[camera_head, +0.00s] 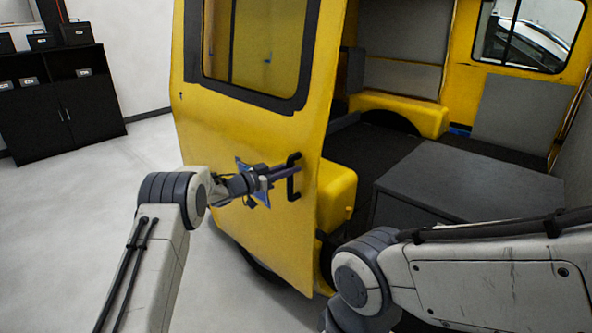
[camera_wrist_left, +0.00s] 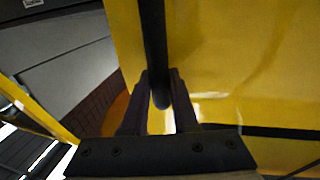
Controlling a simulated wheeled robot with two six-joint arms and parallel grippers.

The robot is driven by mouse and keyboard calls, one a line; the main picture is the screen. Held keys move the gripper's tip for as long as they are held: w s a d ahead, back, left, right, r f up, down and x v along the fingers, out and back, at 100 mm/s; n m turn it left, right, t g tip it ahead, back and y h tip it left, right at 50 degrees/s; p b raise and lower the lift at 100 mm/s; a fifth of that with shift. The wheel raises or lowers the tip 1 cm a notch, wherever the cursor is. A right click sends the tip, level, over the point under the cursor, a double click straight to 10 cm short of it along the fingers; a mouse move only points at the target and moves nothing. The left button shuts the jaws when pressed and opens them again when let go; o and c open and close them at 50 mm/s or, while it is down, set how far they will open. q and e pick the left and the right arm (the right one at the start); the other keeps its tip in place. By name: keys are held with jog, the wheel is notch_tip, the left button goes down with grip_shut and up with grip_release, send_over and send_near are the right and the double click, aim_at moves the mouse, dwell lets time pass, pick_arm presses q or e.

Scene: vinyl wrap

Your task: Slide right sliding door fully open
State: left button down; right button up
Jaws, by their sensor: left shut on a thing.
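The yellow sliding door (camera_head: 235,135), with a dark-framed window, stands at the left of the van's side opening in the head view. A black bar handle (camera_head: 292,188) is on the door near its right edge. My left gripper (camera_head: 287,171) reaches the handle from the left and is shut on it. In the left wrist view, the dark handle bar (camera_wrist_left: 155,45) passes between the two fingers of my left gripper (camera_wrist_left: 160,98), with the yellow door panel (camera_wrist_left: 235,65) behind. My right arm shows at the lower right of the head view; its gripper is out of view.
The van's opening shows a grey box (camera_head: 455,190), a dark floor and yellow wheel housings (camera_head: 400,112). A black cabinet (camera_head: 60,115) with small boxes stands at the far left. Pale floor (camera_head: 75,215) lies clear between cabinet and van.

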pick_arm(q)
jog(key=shift+w+a+r, duration=0.1)
jog(key=shift+w+a, duration=0.15)
jog(key=shift+a, duration=0.15)
jog(key=c, duration=0.7)
grip_release()
jog(key=b+v, duration=0.1)
jog(key=v, duration=0.9)
jog(key=shift+s, duration=0.25)
jog(key=shift+d, duration=0.1)
